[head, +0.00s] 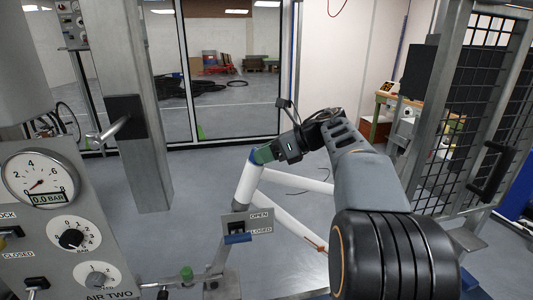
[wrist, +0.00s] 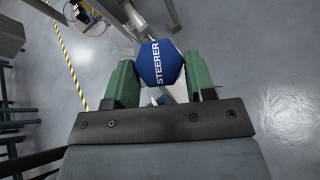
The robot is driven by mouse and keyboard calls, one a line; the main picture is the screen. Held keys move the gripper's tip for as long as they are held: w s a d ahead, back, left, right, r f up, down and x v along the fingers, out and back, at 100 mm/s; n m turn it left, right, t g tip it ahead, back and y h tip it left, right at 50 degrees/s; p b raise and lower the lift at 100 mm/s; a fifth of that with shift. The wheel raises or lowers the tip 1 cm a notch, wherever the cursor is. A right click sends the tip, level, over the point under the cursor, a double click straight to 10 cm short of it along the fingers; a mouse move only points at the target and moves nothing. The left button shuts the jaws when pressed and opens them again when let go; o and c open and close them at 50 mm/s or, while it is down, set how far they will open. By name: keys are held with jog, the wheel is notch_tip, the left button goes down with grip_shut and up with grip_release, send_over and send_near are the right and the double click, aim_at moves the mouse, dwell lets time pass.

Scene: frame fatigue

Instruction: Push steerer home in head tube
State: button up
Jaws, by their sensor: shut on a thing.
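The steerer's blue, many-sided top (wrist: 160,66), lettered STEERER, sits between the two green fingers of my gripper (wrist: 161,60) in the wrist view. My gripper is shut on it. In the head view my gripper (head: 264,155) is at the top of the white head tube (head: 246,185), and a little blue shows beside the green finger. The steerer's lower part is hidden, and I cannot tell how deep it sits in the tube. White frame tubes (head: 297,181) run right from the head tube.
A grey panel with a pressure gauge (head: 40,179) and dials stands at left. A clamp box marked OPEN and CLOSED (head: 246,223) is below the head tube. A grey post (head: 135,100) rises at left and a mesh gate (head: 485,120) stands at right.

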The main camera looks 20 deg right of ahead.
jog(key=o, duration=0.9)
jog(key=shift+o, duration=0.2)
jog(key=p+v, duration=0.1)
jog(key=v, duration=1.2)
jog(key=shift+s+d+r, duration=0.15)
jog(key=shift+s+d, duration=0.05)
jog(key=shift+d, duration=0.05)
